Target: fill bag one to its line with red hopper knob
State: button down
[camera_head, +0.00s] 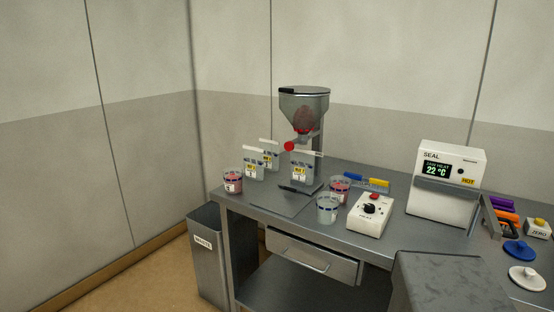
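The hopper (304,108) stands at the back of the steel bench, a clear funnel with a dark lid and reddish material inside. Its red knob (289,146) sticks out at the left of the outlet. Two similar bags (254,164) stand to the left of the hopper. My gripper is not in view.
Cups with reddish contents (232,181) flank the hopper; a clear, blue-banded cup (327,209) stands in front. A white control box (369,214) and the SEAL machine (447,184), showing 22 °C, are to the right. A waste bin (204,262) stands left of the bench.

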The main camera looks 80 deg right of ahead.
aim_at(289, 145)
jog(key=u, duration=0.05)
jog(key=k, duration=0.7)
jog(key=z, duration=0.5)
jog(key=i, duration=0.5)
jog(key=u, duration=0.25)
jog(key=k, duration=0.9)
